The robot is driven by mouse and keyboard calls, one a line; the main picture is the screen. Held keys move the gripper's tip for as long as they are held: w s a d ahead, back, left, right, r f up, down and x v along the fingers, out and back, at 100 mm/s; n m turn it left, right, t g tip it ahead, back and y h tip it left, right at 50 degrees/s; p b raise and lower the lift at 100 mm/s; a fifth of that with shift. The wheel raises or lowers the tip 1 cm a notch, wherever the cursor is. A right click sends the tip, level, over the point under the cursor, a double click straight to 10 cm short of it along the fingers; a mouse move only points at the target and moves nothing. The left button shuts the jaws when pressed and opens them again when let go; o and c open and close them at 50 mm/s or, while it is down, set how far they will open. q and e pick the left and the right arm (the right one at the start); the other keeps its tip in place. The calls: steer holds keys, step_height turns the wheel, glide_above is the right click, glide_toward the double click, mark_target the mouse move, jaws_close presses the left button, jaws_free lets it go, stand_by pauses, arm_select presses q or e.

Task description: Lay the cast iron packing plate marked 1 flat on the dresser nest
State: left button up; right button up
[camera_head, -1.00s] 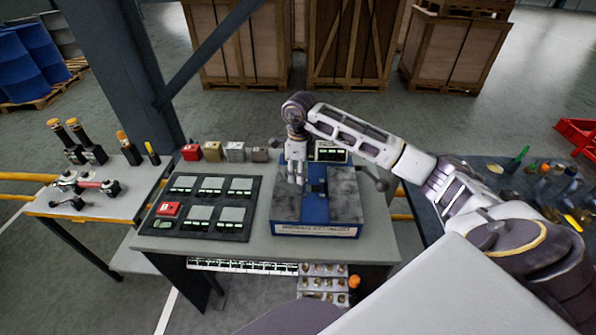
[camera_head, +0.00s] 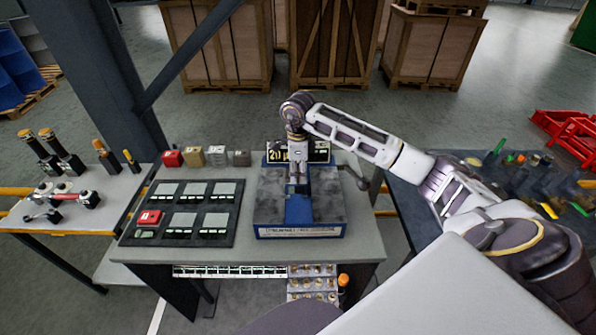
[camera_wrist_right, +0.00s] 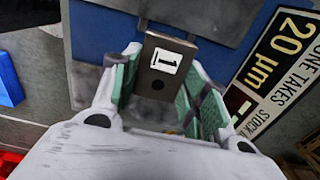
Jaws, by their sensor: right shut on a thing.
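The packing plate (camera_wrist_right: 164,66) is a dark grey-brown block with a white label marked 1 and a dark round hole. In the wrist view it stands between the green pads of my right gripper (camera_wrist_right: 160,88), which is shut on it. In the head view my right gripper (camera_head: 298,180) points down over the middle of the dresser (camera_head: 330,200), a blue-sided machine with mottled grey top surfaces. A blue strip (camera_head: 298,210), possibly the nest, runs between them, partly hidden by the gripper. I cannot tell whether the plate touches it. My left gripper is out of view.
A black tray (camera_head: 128,236) with several grey pads and a red block (camera_head: 149,218) lies left of the dresser. Several small blocks (camera_head: 194,157) line the bench's back.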

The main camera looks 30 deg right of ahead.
mark_target(298, 190)
stand_by(0.6)
steer(key=shift+f+b, duration=2)
steer(key=shift+f, duration=0.3)
steer(key=shift+f+b, duration=0.5)
steer(key=shift+b, duration=0.15)
steer(key=o, duration=1.4)
steer(key=shift+f, duration=0.1)
steer(key=shift+r, duration=6.05)
